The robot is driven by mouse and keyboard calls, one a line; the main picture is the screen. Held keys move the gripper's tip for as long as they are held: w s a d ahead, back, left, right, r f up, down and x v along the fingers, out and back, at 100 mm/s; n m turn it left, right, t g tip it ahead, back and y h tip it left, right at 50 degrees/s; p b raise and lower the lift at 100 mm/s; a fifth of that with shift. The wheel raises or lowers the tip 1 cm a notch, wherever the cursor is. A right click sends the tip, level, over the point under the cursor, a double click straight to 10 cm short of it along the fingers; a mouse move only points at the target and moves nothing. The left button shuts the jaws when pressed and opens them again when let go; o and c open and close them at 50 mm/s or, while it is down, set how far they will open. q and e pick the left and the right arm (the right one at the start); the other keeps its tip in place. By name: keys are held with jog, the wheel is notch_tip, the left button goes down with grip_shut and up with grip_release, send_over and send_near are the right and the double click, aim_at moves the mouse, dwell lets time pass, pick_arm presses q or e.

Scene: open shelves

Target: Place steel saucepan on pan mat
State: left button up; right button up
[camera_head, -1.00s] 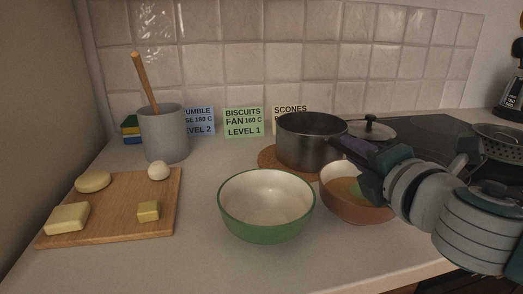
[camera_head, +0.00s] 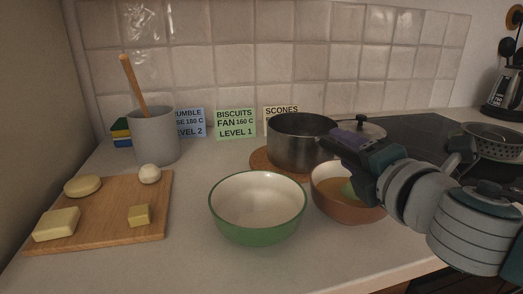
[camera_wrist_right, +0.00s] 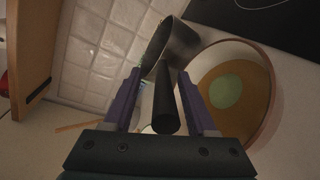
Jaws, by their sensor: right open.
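The dark steel saucepan (camera_head: 295,148) stands upright on the round brown pan mat (camera_head: 260,161) in the head view. The mat shows to the left and front of the pan; its right side is hidden. My right gripper (camera_head: 345,138) is at the pan's right side. In the right wrist view, the pan's dark handle (camera_wrist_right: 165,105) lies between the two spread purple fingers (camera_wrist_right: 160,95), with gaps beside it. The saucepan wall (camera_wrist_right: 177,42) shows beyond the fingertips. My left gripper is not in view.
A brown bowl (camera_head: 335,206) stands close under my right gripper. A green bowl (camera_head: 258,232) is in front of the mat. A cutting board (camera_head: 105,231), grey crock (camera_head: 153,140) and recipe cards (camera_head: 236,124) are left and behind.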

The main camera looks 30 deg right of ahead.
jog(key=v, duration=1.1)
jog(key=s+d+f+m+g+h, duration=0.1)
jog(key=s+f+m+g, duration=0.35)
jog(key=m, duration=0.55)
jog(key=s+a+f+m+g+y, duration=0.6)
jog(key=s+a+f+m+g, duration=0.1)
jog(key=a, duration=0.4)
jog(key=shift+s+a+m, duration=0.3)
jog(key=shift+s+a, duration=0.05)
jog(key=shift+s, duration=0.4)
jog(key=shift+g, duration=0.25)
notch_tip(320, 180, up, 49)
jog(key=p, duration=4.9)
jog(key=shift+r, duration=0.25)
